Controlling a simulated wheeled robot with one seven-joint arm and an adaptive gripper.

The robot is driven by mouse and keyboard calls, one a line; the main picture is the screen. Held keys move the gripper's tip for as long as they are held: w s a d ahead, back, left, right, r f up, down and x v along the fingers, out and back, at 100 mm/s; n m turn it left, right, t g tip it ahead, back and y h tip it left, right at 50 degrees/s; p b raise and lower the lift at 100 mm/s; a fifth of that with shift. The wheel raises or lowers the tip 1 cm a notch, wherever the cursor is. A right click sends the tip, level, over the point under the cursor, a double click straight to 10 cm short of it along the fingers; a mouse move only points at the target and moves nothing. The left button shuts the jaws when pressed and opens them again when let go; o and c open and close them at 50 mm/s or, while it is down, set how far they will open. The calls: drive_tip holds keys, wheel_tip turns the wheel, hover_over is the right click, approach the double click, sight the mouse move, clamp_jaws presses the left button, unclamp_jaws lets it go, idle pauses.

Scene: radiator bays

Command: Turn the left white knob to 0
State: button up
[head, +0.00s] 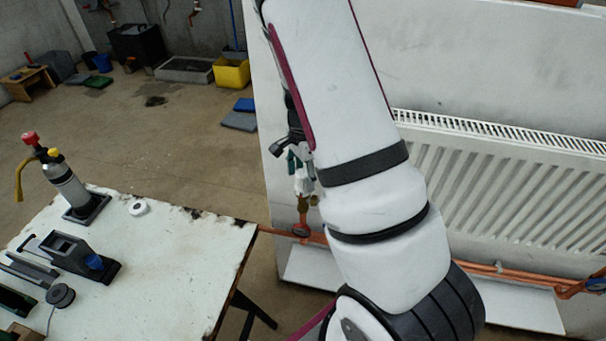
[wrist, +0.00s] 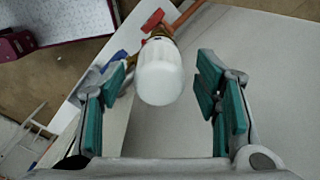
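A white knob (wrist: 160,72) with a rounded end sits on a brass fitting at the top middle of the wrist view. In the head view the knob (head: 304,185) is small, beside the radiator's left side and above a copper pipe. My gripper (wrist: 163,84) is open, its teal pads apart on both sides of the knob with visible gaps. In the head view my gripper (head: 296,162) is at the knob, partly hidden by my arm. Any numbers on the knob cannot be read.
The white radiator (head: 520,185) fills the right, with a copper pipe (head: 500,270) below it. A worn table (head: 165,255) with a gas bottle (head: 68,185) and tools stands at the left. A red valve handle (wrist: 153,20) shows beyond the knob. Open floor lies behind the table.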

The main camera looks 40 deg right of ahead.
sight(302, 172)
wheel_tip(302, 172, up, 12)
idle(0.6)
drive_tip(key=shift+a, duration=0.1)
idle(0.4)
